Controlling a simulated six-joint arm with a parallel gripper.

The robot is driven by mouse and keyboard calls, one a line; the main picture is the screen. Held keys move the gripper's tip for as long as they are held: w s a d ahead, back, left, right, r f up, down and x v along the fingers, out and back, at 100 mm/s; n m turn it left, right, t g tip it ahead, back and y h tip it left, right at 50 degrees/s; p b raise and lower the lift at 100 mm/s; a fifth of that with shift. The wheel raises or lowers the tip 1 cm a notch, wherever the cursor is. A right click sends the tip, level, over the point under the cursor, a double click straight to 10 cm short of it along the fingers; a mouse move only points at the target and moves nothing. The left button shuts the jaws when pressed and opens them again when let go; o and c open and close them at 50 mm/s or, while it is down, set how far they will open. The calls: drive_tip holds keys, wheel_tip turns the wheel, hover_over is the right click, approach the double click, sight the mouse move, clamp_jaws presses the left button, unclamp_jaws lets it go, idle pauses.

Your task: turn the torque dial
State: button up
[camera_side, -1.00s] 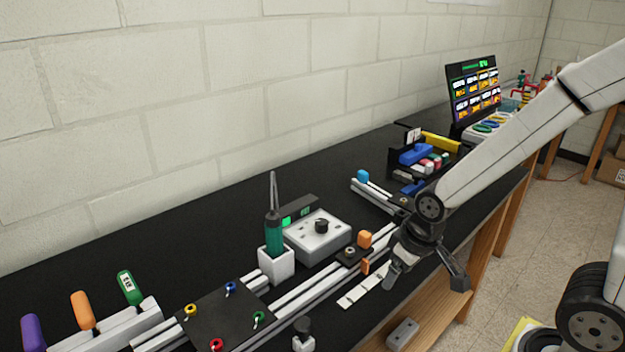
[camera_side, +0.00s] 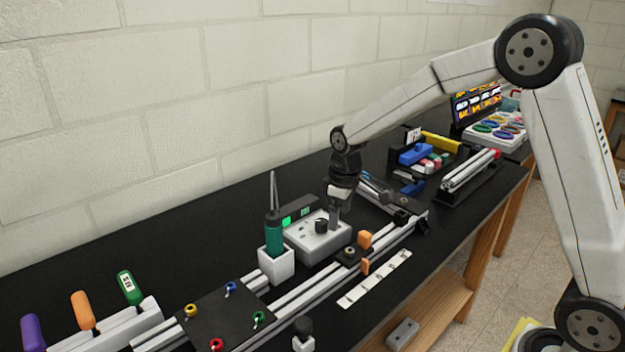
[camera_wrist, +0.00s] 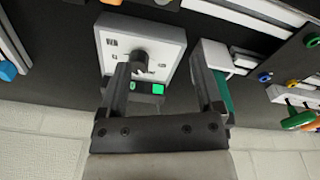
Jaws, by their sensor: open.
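The torque dial is a black knob (camera_side: 321,226) on top of a light grey control box (camera_side: 303,243), which has a green-lit display (camera_side: 290,222) behind it. In the wrist view the dial (camera_wrist: 139,57) shows close to the tip of the left finger, and the box face (camera_wrist: 167,42) lies beyond the fingers. My gripper (camera_side: 337,219) points down over the right part of the box, just right of the dial. In the wrist view my gripper (camera_wrist: 163,72) is open with nothing between its fingers. Whether the left finger touches the dial I cannot tell.
A green screwdriver (camera_side: 274,234) stands in a white holder (camera_side: 276,264) left of the box. The black table behind the box is clear.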

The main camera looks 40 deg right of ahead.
sight(322, 221)
drive_tip(key=w, duration=0.2)
drive_tip(key=w+d+n, duration=0.1)
drive_tip(key=w, duration=0.2)
drive_tip(key=w+d+n+g, duration=0.1)
drive_tip(key=w, duration=0.1)
drive_tip(key=shift+w, duration=0.35)
drive_tip(key=shift+f, duration=0.1)
drive_tip(key=shift+f, duration=3.75)
clamp_jaws()
